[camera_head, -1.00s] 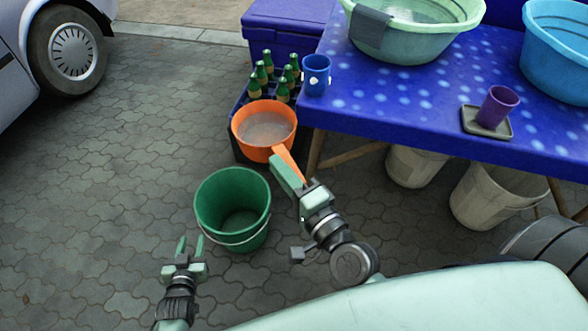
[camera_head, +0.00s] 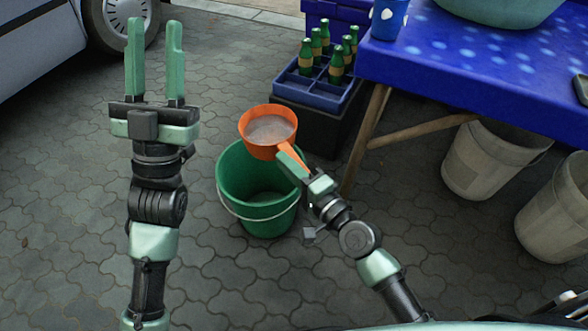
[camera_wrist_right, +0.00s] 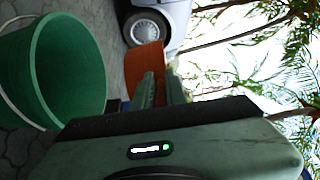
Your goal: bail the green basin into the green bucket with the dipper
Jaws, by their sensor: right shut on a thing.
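The orange dipper (camera_head: 268,146) holds greyish water and looks upright in the head view. My right gripper (camera_head: 292,162) is shut on its handle, holding it above the back rim of the green bucket. The green bucket (camera_head: 259,217) stands on the paving, its wire handle down at the front. The dipper (camera_wrist_right: 145,62) and bucket (camera_wrist_right: 68,75) also show in the right wrist view. My left gripper (camera_head: 154,60) is open and empty, raised left of the bucket. The green basin (camera_head: 500,10) sits on the blue table, mostly cut off by the top edge.
The blue table (camera_head: 470,85) stands at right, with a blue cup (camera_head: 389,18) at its corner. A crate of green bottles (camera_head: 314,88) is behind the bucket. Pale bins (camera_head: 485,160) stand under the table. The paving at left is open; a vehicle (camera_head: 40,45) is beyond.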

